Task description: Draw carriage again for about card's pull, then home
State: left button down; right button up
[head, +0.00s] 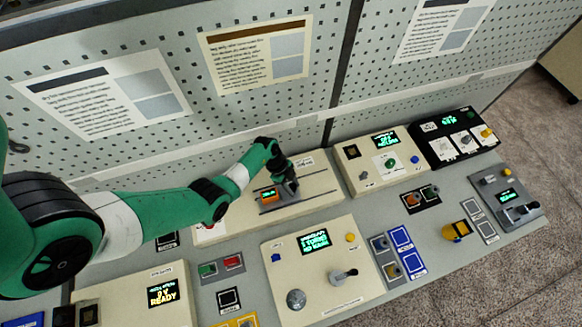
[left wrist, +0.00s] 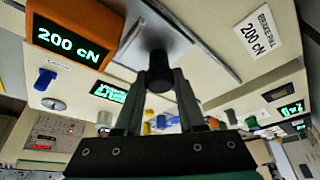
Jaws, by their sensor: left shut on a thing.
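The carriage (head: 289,190) is a small grey block with an orange readout box (head: 268,197), on a beige panel with dark slots. In the left wrist view the orange readout (left wrist: 72,33) shows "200 cN". My right gripper is not in view.
A beige unit with a green screen (head: 314,240) and a lever stands in front. Beige (head: 385,150) and black (head: 460,135) units stand to the right. A "READY" unit (head: 165,292) stands front left. A perforated wall (head: 260,110) with paper sheets runs behind.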

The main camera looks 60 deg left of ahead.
pick_arm(q)
jog(key=c, duration=0.5)
grip_release()
jog(key=shift+s, duration=0.2)
jog(key=shift+a+r, duration=0.15)
jog(key=shift+r, duration=0.3)
jog(key=p+v, duration=0.4)
jog(key=v, duration=0.6)
jog(key=shift+s+r, duration=0.15)
jog(key=shift+r, duration=0.2)
